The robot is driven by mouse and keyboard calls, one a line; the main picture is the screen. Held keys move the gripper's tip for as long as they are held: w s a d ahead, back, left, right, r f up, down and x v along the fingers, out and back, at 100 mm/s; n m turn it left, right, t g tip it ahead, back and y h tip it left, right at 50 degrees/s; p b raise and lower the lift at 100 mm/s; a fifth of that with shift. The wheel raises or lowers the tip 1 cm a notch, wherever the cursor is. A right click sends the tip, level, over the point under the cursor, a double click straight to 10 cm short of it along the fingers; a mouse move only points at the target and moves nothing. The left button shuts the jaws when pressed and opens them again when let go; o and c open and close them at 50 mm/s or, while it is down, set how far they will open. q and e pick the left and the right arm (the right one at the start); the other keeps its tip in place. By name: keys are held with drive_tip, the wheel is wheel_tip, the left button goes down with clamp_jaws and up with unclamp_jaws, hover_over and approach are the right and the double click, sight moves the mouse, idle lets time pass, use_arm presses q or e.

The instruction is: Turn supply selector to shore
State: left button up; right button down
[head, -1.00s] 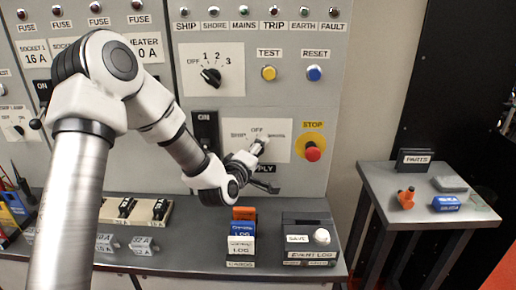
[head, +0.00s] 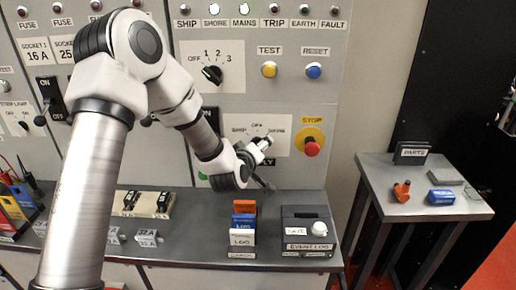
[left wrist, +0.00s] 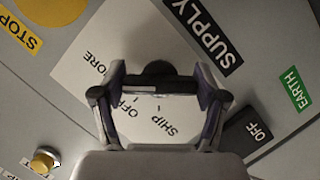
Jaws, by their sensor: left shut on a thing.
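The supply selector is a black rotary knob on a white plate (head: 280,123) marked SHIP, OFF and SHORE, left to right in the head view. In the left wrist view the plate (left wrist: 120,38) looks rotated, with the SUPPLY label (left wrist: 213,40) beside it. My left gripper (head: 262,143) is at the plate. In the left wrist view my left gripper (left wrist: 160,88) is shut on the selector knob (left wrist: 158,69), and its fingers hide most of the knob. I cannot tell exactly which mark the knob points to. My right gripper is not in view.
A red stop button (head: 312,149) on yellow sits right of the selector. A black breaker with an OFF mark (left wrist: 250,130) is close by the gripper. The bench below holds a card stand (head: 243,230) and an event log box (head: 306,228). A side table (head: 395,215) stands right.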

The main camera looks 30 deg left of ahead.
use_arm(q)
drive_tip(key=shift+r, duration=0.1)
drive_tip(key=o, duration=1.2)
drive_tip(key=shift+c, duration=0.2)
drive_tip(key=v, duration=0.7)
drive_tip(key=shift+s, duration=0.15)
